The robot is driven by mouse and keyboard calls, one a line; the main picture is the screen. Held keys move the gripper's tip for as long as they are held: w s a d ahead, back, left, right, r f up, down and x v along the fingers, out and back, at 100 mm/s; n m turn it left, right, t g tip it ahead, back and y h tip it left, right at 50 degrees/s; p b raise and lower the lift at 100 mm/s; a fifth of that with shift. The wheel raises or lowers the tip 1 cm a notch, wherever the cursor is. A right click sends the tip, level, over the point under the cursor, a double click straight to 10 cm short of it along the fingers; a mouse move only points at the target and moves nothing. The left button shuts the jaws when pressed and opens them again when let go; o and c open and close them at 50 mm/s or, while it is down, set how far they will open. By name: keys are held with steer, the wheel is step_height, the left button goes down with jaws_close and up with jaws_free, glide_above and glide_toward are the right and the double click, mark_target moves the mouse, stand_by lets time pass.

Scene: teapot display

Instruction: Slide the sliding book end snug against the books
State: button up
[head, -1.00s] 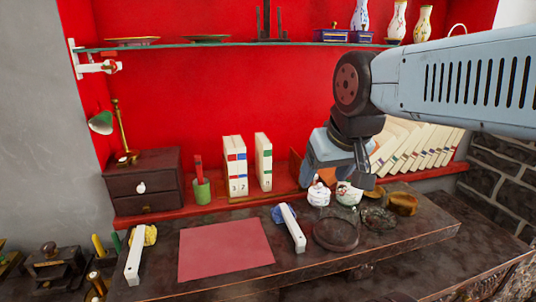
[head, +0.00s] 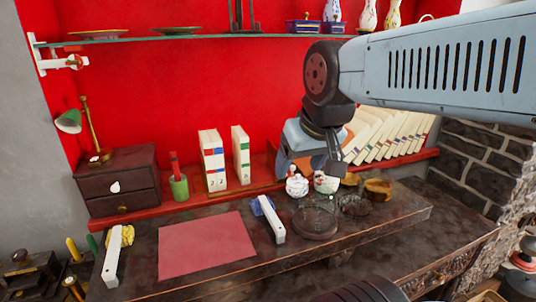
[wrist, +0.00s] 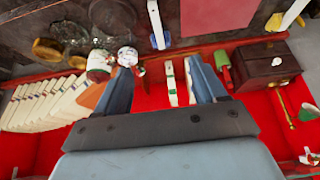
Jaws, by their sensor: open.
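The upright books (head: 211,160) stand on the red ledge, with a thinner green-labelled book (head: 241,155) a small gap to their right. A brown panel, seemingly the sliding book end (head: 271,160), stands right of that book, apart from it and partly hidden by my gripper. My gripper (head: 310,168) is open and empty over the ledge, right of the upright books. In the wrist view, which sees the scene reversed, the books (wrist: 171,83) appear between my spread fingers (wrist: 160,66).
Leaning books (head: 390,135) stand right of my gripper. Small painted jars (head: 297,186), glass dishes (head: 315,222) and a wooden bowl (head: 377,190) sit just in front. A glass shelf (head: 200,38) hangs above.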

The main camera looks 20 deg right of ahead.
steer(key=shift+w+r, duration=0.1)
steer(key=shift+w, duration=0.1)
steer(key=shift+c, duration=1.4)
steer(key=w+d, duration=0.1)
steer(key=w, duration=0.1)
steer(key=w+m, duration=0.1)
steer(key=w, duration=0.2)
steer(key=w+d+m, duration=0.1)
steer(key=w, duration=0.1)
steer(key=shift+w+d+r+g, duration=0.25)
steer(key=shift+d+g, duration=0.05)
steer(key=shift+d, duration=0.05)
steer(key=shift+c, duration=0.5)
steer(key=m+g+h, duration=0.2)
steer(key=m+h, duration=0.1)
steer(key=m, duration=0.4)
glide_above(292, 166)
steer(key=s+a, duration=0.4)
step_height(292, 166, down, 11)
steer(key=x, duration=1.3)
steer(key=shift+w+d+f, duration=0.15)
steer(key=shift+d+f, duration=0.1)
steer(key=shift+f, duration=0.05)
steer(key=shift+c, duration=0.2)
jaws_close()
